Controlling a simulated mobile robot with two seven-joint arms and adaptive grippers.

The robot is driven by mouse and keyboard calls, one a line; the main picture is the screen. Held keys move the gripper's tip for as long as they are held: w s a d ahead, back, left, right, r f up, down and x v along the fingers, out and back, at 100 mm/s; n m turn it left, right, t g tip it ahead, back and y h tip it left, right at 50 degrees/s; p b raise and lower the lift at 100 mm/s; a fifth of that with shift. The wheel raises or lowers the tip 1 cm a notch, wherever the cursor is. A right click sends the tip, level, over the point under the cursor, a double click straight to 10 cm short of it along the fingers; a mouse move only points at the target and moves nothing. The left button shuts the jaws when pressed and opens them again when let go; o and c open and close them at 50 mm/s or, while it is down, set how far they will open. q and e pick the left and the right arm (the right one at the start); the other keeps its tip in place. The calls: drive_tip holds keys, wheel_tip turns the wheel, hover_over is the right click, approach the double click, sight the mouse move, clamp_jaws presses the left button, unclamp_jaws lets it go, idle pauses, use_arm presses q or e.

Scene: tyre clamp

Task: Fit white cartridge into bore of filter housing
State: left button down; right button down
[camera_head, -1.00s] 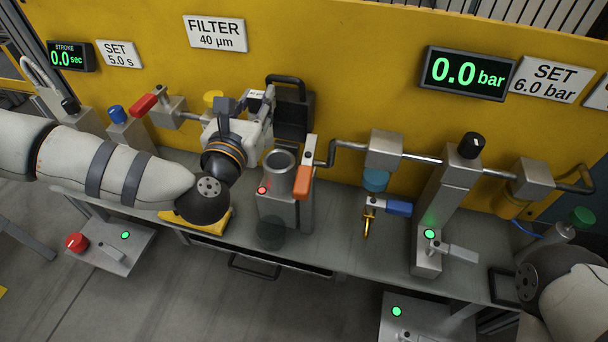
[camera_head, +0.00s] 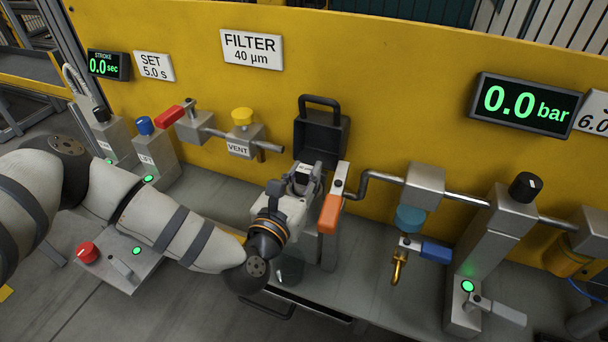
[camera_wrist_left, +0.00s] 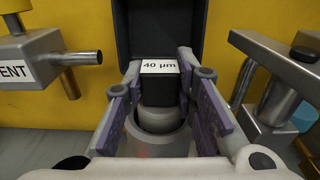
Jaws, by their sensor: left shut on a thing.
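My left gripper (camera_head: 292,195) is shut on the cartridge, with a finger on each side of it in the left wrist view (camera_wrist_left: 160,97). The cartridge (camera_wrist_left: 157,117) has a pale body and a dark top with a white "40 µm" label. It stands about upright. The filter housing (camera_wrist_left: 152,146) is a grey metal cylinder with a round open bore. The cartridge's lower part overlaps the bore mouth; I cannot tell how deep it sits. In the head view my gripper hides most of the housing. My right gripper is not in view.
A black lid (camera_head: 320,135) stands open behind the housing. An orange-handled lever (camera_head: 330,212) is close on its right. The vent block (camera_head: 241,143) with a yellow knob and pipe stub is to the left. A bent pipe (camera_head: 375,178) runs right.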

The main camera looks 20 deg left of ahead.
use_arm(q)
drive_tip(key=c, duration=1.3)
unclamp_jaws()
drive_tip(key=shift+f, duration=0.15)
drive_tip(key=shift+r, duration=0.35)
drive_tip(key=s+p, duration=0.1)
drive_tip(key=s, duration=0.5)
drive_tip(key=s+p, duration=0.1)
drive_tip(key=s, duration=0.5)
drive_tip(key=shift+a+r, duration=0.1)
drive_tip(key=shift+a, duration=0.1)
